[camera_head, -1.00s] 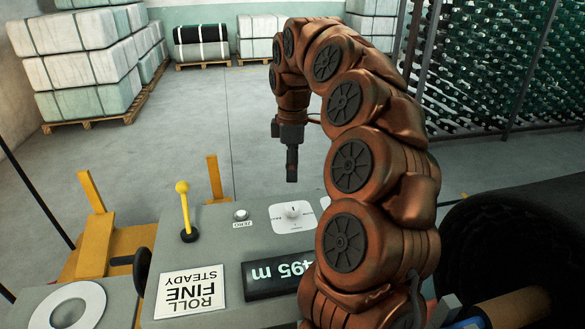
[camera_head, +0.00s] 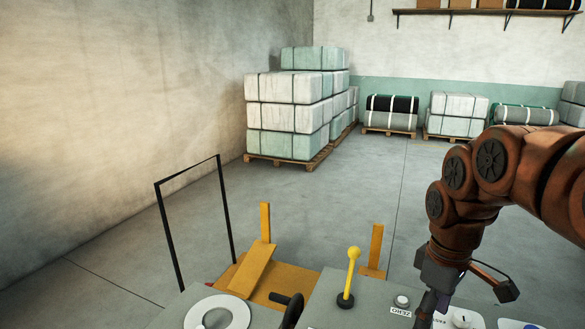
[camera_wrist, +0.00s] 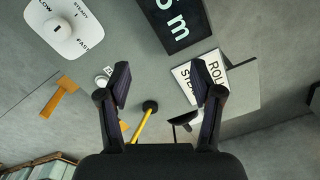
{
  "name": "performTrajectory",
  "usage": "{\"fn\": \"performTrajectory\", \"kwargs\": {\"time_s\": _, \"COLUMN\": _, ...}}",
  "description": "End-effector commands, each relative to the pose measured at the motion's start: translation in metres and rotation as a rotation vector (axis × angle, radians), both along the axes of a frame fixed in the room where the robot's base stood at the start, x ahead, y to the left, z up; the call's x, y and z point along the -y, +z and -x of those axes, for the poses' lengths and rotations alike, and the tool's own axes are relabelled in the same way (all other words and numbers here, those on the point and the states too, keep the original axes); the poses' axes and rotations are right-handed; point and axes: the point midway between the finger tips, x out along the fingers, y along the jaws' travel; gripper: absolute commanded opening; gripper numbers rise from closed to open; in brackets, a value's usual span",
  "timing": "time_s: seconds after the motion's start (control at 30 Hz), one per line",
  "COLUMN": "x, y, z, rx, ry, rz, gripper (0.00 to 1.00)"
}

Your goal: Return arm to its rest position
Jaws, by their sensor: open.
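My copper-coloured arm comes in from the right in the head view. My gripper (camera_head: 425,309) hangs down at the lower right, over the grey control panel (camera_head: 385,318). In the wrist view my gripper (camera_wrist: 165,95) is open, its two dark fingers spread with nothing between them but the panel beyond. The yellow-knobbed lever (camera_head: 350,278) stands upright to the left of my gripper in the head view. In the wrist view the lever (camera_wrist: 143,122) shows beyond the fingers. The fingertips are partly cut off by the lower edge of the head view.
A push button (camera_head: 402,301) and a white dial plate (camera_head: 458,318) sit on the panel near my gripper. A black frame (camera_head: 163,215) and yellow posts (camera_head: 265,223) stand left. Wrapped bales (camera_head: 285,117) on pallets stand behind. The floor between is clear.

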Motion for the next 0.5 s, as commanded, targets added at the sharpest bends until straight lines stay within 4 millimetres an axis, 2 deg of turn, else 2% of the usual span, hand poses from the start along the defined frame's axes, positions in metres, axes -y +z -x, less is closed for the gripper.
{"fn": "performTrajectory", "kwargs": {"time_s": 0.03, "x": -0.010, "y": -0.003, "z": 0.017, "rx": -0.009, "ry": -0.030, "rz": 0.006, "gripper": 0.65}}
{"fn": "performTrajectory", "kwargs": {"time_s": 0.2, "x": -0.036, "y": -0.020, "z": 0.066, "rx": -0.039, "ry": -0.170, "rz": 0.020, "gripper": 0.65}}
{"fn": "performTrajectory", "kwargs": {"time_s": 0.5, "x": -0.059, "y": -0.062, "z": 0.159, "rx": -0.100, "ry": -0.484, "rz": 0.056, "gripper": 0.65}}
